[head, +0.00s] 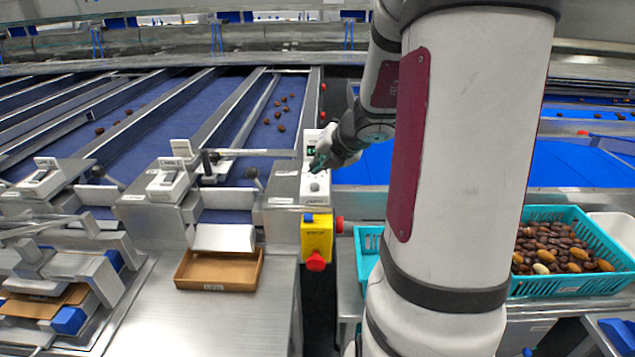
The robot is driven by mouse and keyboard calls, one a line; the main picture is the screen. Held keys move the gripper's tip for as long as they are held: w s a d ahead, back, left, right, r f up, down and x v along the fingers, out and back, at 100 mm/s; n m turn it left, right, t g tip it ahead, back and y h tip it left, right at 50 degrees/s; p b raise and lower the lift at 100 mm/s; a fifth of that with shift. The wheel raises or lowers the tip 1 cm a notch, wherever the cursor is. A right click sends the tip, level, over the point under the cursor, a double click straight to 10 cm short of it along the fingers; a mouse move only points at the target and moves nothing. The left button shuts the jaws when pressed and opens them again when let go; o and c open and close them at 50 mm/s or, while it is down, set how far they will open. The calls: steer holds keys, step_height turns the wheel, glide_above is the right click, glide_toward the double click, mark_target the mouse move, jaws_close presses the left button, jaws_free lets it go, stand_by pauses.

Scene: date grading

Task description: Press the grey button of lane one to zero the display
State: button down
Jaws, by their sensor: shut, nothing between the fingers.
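A white control box (315,196) stands on the metal housing at the end of the blue lane in the middle. A round grey button (314,187) is on its sloped face. A small dark display (311,151) with a hint of green shows above it, partly covered by my gripper; its digits cannot be read. My gripper (318,166) is shut and empty, with its tips pointing down and left, just above the grey button in the picture. I cannot tell whether the tips touch the box.
A yellow box (317,238) with red knobs hangs below the control box. A brown tray (219,270) sits on the steel table to the left. A teal crate of dates (565,285) stands at right. Metal rails (236,110) divide the lanes.

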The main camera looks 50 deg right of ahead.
mark_target(318, 184)
steer(key=shift+s+r+p, duration=0.1)
steer(key=shift+r+p, duration=1.5)
steer(key=shift+r, duration=0.25)
steer(key=shift+f, duration=0.1)
